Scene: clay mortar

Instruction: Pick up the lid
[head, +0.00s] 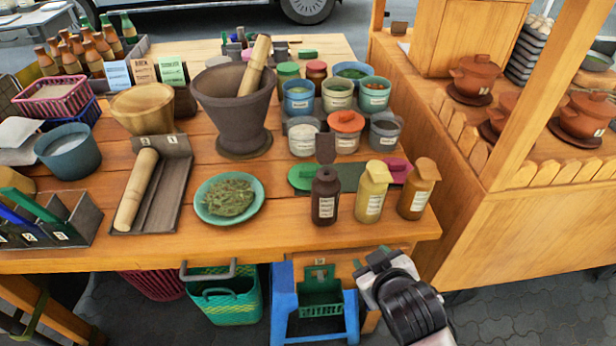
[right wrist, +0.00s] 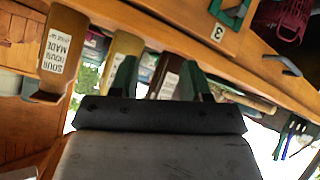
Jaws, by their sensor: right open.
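Several lids are in the head view. A flat green lid (head: 301,177) and a pink lid (head: 397,167) lie at the two ends of a dark strip behind the bottles. An orange lid (head: 346,121) sits on a small pot, and a green lid (head: 288,69) and a red lid (head: 316,66) top jars farther back. I cannot tell which one the task means. My right gripper (head: 372,264) is below and in front of the table edge, apart from every lid. Its open, empty fingers (right wrist: 158,80) show in the right wrist view. My left gripper is out of view.
Three labelled bottles, dark (head: 325,196), yellow (head: 372,192) and brown (head: 416,189), stand near the front edge. A plate of herbs (head: 203,206), a mortar (head: 235,115) and several cups fill the table. A blue stool (head: 283,303) and wooden counter (head: 515,225) flank my right gripper.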

